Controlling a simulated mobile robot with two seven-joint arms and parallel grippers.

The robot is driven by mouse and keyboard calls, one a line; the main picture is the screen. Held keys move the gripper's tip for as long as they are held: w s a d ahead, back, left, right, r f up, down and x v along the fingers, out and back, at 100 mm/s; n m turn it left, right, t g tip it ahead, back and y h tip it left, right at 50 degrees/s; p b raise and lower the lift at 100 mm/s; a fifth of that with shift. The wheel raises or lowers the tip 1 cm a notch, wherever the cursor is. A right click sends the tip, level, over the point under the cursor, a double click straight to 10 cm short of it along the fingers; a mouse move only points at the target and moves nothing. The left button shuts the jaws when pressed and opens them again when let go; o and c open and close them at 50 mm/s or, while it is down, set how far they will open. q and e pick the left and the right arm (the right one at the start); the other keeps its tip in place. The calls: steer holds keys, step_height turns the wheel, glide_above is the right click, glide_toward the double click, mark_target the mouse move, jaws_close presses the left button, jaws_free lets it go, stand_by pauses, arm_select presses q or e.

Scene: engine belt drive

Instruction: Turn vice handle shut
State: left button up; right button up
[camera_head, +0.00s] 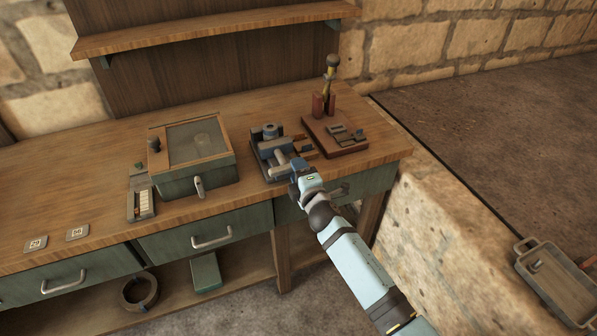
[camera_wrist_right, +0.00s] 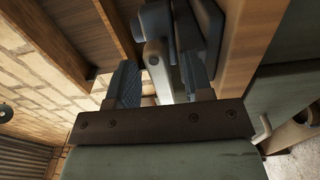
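The vice (camera_head: 268,140) is a dark grey metal block with a round top, mounted near the front edge of the wooden bench. In the right wrist view the vice body (camera_wrist_right: 178,22) is at the top. Its light grey handle (camera_wrist_right: 155,62) reaches down between the two fingers of my right gripper (camera_wrist_right: 160,78). The fingers are apart, with a gap visible on the handle's left side; whether the right finger touches it I cannot tell. In the head view my right gripper (camera_head: 298,170) is at the vice's front and hides part of it. My left gripper is not in view.
A wooden-framed box (camera_head: 190,155) with a lidded top stands left of the vice. A red-brown board (camera_head: 335,137) with small metal parts and a tool stands to the right. Drawers with handles (camera_head: 212,238) sit below the bench. The bench's left part is mostly clear.

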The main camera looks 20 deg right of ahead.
steer(key=s, duration=1.3)
steer(key=shift+s+d+b, duration=0.25)
steer(key=shift+s+b, duration=0.15)
steer(key=s+a+f+m+g+y+p, duration=0.1)
steer(key=s+m+p, duration=0.4)
steer(key=s, duration=0.5)
steer(key=s+a+f+m+g+y+p, duration=0.1)
steer(key=s+f+m+g+p, duration=0.2)
steer(key=s+m+g+p, duration=0.3)
steer(key=s+m, duration=0.4)
steer(key=shift+s+a+f+y, duration=0.15)
steer(key=shift+a+f+y, duration=0.15)
steer(key=shift+a+f, duration=0.1)
steer(key=shift+r, duration=0.1)
